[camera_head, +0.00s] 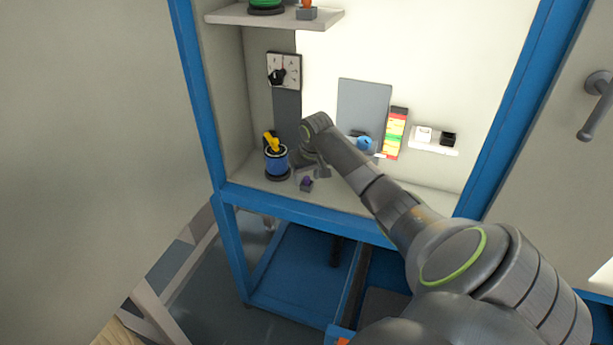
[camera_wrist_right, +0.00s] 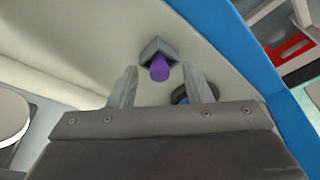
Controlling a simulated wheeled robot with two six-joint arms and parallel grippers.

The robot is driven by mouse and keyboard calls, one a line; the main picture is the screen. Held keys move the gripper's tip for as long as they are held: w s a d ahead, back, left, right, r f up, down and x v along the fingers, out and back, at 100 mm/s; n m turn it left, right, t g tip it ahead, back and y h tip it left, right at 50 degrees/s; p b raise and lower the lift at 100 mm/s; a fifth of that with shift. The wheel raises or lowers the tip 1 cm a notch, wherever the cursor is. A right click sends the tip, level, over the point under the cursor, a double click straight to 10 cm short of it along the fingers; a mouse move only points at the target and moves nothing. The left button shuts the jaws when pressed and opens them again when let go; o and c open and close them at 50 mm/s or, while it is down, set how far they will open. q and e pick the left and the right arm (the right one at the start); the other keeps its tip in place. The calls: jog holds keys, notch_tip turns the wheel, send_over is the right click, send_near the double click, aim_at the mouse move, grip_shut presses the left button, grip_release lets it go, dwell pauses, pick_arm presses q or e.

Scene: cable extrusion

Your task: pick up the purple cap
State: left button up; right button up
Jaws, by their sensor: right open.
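The purple cap (camera_wrist_right: 159,69) sits in a small grey square holder (camera_wrist_right: 156,49) on the pale shelf. In the head view the cap (camera_head: 308,181) is small and sits near the shelf's front edge, beside the blue spool. My right gripper (camera_wrist_right: 160,82) is open, with its two fingers apart and the cap showing between and beyond them. I cannot tell how far the fingertips are from it. In the head view my right gripper (camera_head: 314,172) is just above the cap, partly hidden by its own wrist. My left gripper is not in view.
A blue spool with a yellow top (camera_head: 277,160) stands close left of the cap. A dial panel (camera_head: 284,71), a grey plate (camera_head: 363,105), a coloured label strip (camera_head: 395,132) and a white ledge (camera_head: 434,144) are behind. Blue frame posts (camera_head: 197,90) bound the cabinet.

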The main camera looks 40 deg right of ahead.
aim_at(307, 178)
grip_shut()
jog(key=shift+r, duration=0.15)
notch_tip(307, 178, up, 10)
jog(key=shift+b, duration=0.3)
dwell(0.4)
